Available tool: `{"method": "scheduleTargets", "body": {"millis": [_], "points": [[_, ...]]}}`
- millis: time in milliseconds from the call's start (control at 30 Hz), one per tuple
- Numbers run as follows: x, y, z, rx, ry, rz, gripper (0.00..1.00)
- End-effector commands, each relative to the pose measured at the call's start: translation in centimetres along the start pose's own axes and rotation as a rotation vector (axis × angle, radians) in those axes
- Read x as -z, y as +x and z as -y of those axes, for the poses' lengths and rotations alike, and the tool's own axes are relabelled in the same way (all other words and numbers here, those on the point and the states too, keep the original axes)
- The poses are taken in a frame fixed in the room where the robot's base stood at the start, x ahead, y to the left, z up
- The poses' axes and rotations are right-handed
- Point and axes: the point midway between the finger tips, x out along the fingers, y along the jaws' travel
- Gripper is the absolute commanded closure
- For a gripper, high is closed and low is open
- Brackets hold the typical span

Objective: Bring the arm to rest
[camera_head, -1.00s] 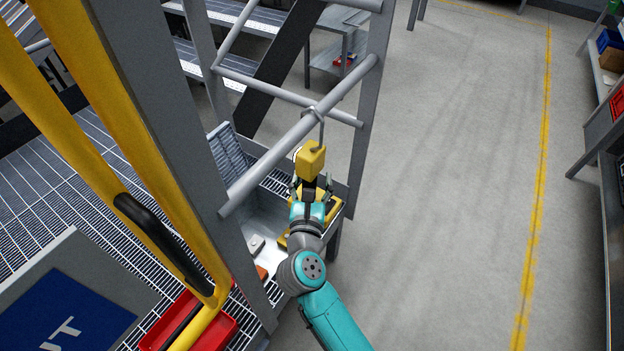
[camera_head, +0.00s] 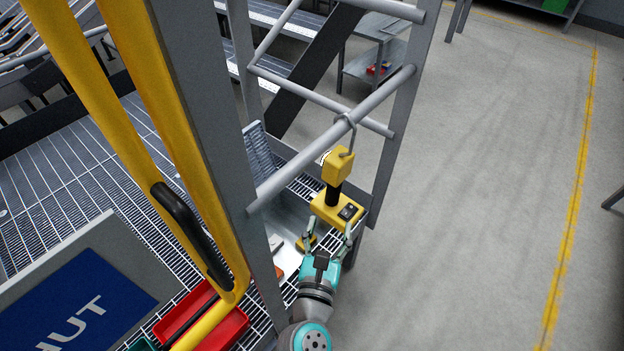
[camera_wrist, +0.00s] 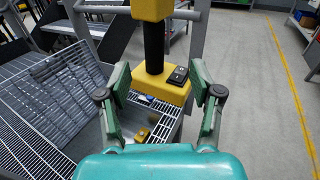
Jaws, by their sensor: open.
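A yellow device (camera_head: 336,209) with a black grip and a yellow top block hangs upright by a grey hook (camera_head: 349,138) from the grey rail (camera_head: 305,158). My gripper (camera_head: 328,236) is open just below and in front of its yellow base in the head view. In the wrist view my gripper (camera_wrist: 160,75) has its two fingers spread, one to each side of the device (camera_wrist: 165,87), with visible space between. The fingers do not appear to touch it. Part of my arm shows at the bottom of the head view.
Yellow handrails (camera_head: 190,170) and a grey post stand at the left. Below lie a red bin (camera_head: 212,325), a blue-panelled board (camera_head: 75,310) and a grating. A grey stand (camera_head: 375,75) is behind. The floor at the right is clear.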

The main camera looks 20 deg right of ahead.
Motion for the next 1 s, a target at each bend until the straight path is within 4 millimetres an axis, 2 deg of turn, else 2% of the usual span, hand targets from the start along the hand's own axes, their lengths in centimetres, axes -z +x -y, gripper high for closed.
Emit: {"method": "scheduleTargets", "body": {"millis": [233,367,500,700,867,1000], "points": [[0.0,-0.1,0.4,0.003,-0.017,0.008,0.35],[-0.3,-0.5,2.7,0.024,-0.139,0.064,0.35],[-1.1,-2.0,7.0,0.061,-0.416,0.176,0.35],[-2.5,-5.5,11.5,0.098,-0.898,0.327,0.35],[-2.7,-8.9,13.7,0.101,-1.301,0.417,0.35],[-2.2,-12.0,14.8,0.078,-1.659,0.480,0.35]]}}
